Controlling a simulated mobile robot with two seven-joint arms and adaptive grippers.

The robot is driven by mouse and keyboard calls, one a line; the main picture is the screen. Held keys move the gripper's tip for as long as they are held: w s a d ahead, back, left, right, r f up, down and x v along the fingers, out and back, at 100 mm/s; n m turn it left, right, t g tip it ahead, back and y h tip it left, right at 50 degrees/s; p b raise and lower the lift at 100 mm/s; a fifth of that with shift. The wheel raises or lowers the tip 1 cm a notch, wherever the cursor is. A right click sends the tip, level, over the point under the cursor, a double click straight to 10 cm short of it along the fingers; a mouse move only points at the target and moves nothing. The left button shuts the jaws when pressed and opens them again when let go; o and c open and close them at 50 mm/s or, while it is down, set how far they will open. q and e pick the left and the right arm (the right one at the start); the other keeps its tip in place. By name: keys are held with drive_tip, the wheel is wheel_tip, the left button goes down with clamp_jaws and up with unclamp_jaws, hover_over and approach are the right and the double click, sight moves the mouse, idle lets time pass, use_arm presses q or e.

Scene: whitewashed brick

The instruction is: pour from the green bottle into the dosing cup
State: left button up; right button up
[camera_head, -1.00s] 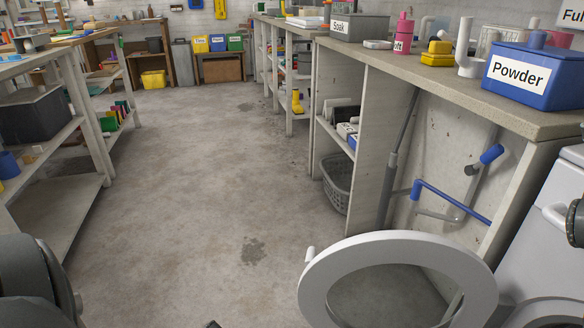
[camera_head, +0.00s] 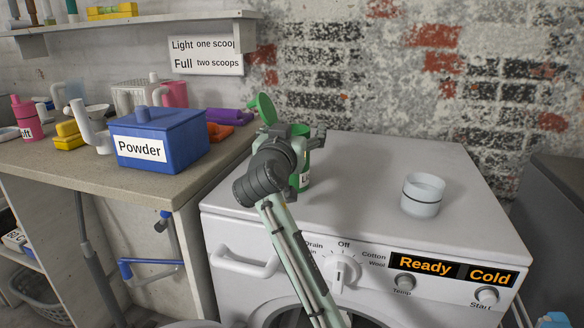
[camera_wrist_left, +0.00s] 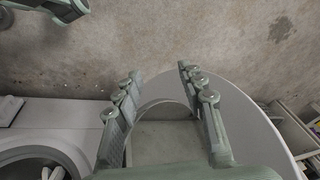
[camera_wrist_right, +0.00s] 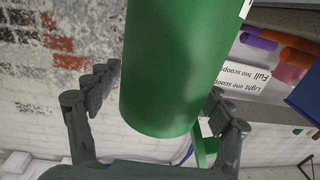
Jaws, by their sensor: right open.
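In the right wrist view the green bottle (camera_wrist_right: 170,70) lies between the spread fingers of my right gripper (camera_wrist_right: 162,88), which is open. The dosing cup (camera_head: 422,196), a clear round cup, stands upright to the right on the machine top, apart from the bottle. My left gripper (camera_wrist_left: 160,78) is open and empty, seen only in the left wrist view.
The washing machine (camera_head: 370,165) has a clear top around the cup, with a brick wall behind. A blue Powder box (camera_head: 185,135) stands on the counter (camera_head: 60,170) at left, with a white pipe, yellow blocks and a pink bottle. The machine's round door (camera_wrist_left: 245,110) stands open below my left gripper.

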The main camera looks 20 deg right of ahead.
drive_tip(key=shift+w+d, duration=0.35)
drive_tip(key=shift+w, duration=0.3)
drive_tip(key=shift+c, duration=0.6)
clamp_jaws()
